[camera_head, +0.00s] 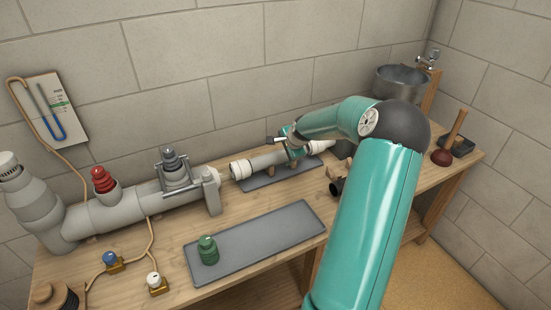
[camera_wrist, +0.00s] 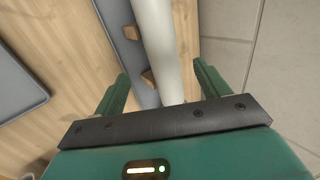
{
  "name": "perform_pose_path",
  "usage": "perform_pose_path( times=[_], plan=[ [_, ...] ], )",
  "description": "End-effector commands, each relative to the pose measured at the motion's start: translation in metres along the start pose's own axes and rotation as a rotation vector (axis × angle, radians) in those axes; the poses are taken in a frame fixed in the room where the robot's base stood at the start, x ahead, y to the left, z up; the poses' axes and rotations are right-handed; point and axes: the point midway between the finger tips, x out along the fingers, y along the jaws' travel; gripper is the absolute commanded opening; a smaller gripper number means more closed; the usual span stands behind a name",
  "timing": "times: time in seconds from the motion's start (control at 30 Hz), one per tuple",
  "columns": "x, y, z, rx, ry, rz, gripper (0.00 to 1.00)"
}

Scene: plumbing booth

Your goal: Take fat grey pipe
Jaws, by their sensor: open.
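A light grey pipe (camera_head: 264,160) with white end collars lies level on wooden supports over a dark grey mat (camera_head: 262,178), close to the back wall. My gripper (camera_head: 290,143) is at the pipe's right half, and my arm hides part of that side. In the wrist view the pipe (camera_wrist: 154,30) runs up between the two green fingers of my gripper (camera_wrist: 162,72). The fingers stand apart, one on each side of it, with visible gaps. The pipe's lower part is hidden behind the gripper body.
A large grey pipe assembly (camera_head: 130,207) with red and dark fittings fills the bench's left. A grey mat (camera_head: 270,240) in front bears a green fitting (camera_head: 208,250). A plunger (camera_head: 450,140) and metal basin (camera_head: 400,80) stand right. Brick walls close off the back.

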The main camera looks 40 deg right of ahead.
Motion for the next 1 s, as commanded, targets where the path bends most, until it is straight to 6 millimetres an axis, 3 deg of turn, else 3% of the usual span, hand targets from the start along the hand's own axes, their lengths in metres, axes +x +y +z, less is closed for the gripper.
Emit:
perform_pose_path(
  times=[0.1, 0.37, 0.6, 0.93, 1.0],
  plan=[
    [0.021, 0.000, 0.001, 0.000, -0.002, 0.001, 0.74],
    [0.041, -0.002, 0.002, -0.002, -0.002, 0.000, 0.74],
    [0.075, -0.005, 0.002, -0.003, -0.003, 0.001, 0.74],
    [0.083, -0.005, 0.001, -0.003, -0.001, 0.000, 0.74],
    [0.083, -0.005, 0.002, -0.003, -0.001, 0.000, 0.61]
  ],
)
